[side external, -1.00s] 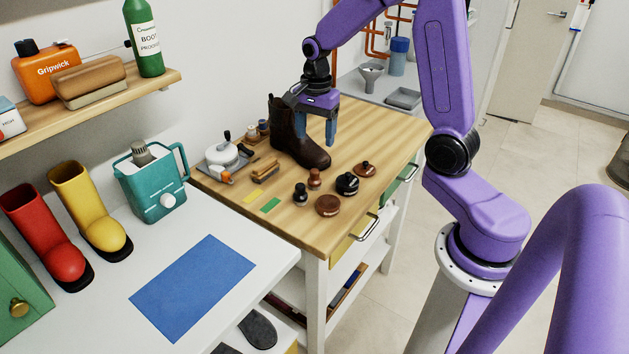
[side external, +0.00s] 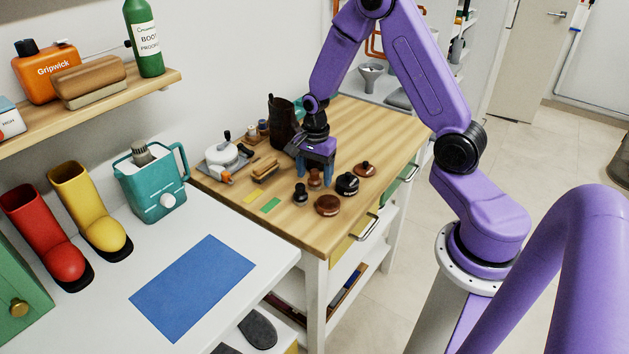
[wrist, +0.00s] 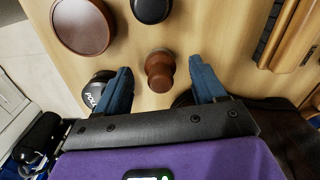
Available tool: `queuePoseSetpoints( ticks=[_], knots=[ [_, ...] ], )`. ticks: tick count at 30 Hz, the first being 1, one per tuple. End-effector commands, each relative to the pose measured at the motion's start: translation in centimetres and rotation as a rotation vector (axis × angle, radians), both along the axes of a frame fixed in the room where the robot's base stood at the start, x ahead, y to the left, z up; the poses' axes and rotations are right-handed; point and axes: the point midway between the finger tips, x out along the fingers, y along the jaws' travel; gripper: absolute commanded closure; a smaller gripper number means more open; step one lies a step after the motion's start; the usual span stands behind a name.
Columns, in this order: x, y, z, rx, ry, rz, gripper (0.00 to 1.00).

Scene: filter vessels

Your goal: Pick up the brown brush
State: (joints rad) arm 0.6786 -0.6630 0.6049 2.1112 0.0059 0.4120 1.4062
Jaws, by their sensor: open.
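A small brown brush (side external: 315,178) with a rounded knob stands upright on the wooden worktop, among several black and brown round pieces. In the wrist view it (wrist: 159,72) lies between the two blue fingertips, with a gap on each side. My gripper (side external: 314,173) points down over it, open and empty, its fingers on either side. The wrist view shows my gripper (wrist: 161,75) from above. I cannot tell exactly how far the fingertips are above the worktop.
Close by are a black brush (side external: 300,194), a black lettered tin (side external: 347,184), a large brown tin (side external: 327,206) and a smaller brown tin (side external: 365,170). A dark boot (side external: 282,122) stands behind my gripper. The worktop's back right is clear.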

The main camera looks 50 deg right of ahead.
Motion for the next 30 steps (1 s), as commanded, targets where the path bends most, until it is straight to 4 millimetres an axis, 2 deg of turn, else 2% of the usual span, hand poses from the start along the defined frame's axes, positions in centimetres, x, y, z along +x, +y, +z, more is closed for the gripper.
queuePoseSetpoints(
  ticks=[6,14,18,19,20,30],
  knots=[
    [0.0,0.0,-1.7,0.001,0.0,-0.001,0.3],
    [0.0,0.0,-1.8,0.001,-0.002,-0.001,0.3],
    [0.0,0.0,-1.8,0.001,-0.002,0.0,0.76],
    [0.0,0.0,-1.8,0.001,-0.002,0.0,0.86],
    [0.0,0.0,-1.8,0.001,-0.002,0.0,0.91],
    [0.0,0.0,-1.6,0.001,-0.002,0.0,0.91]
  ],
)
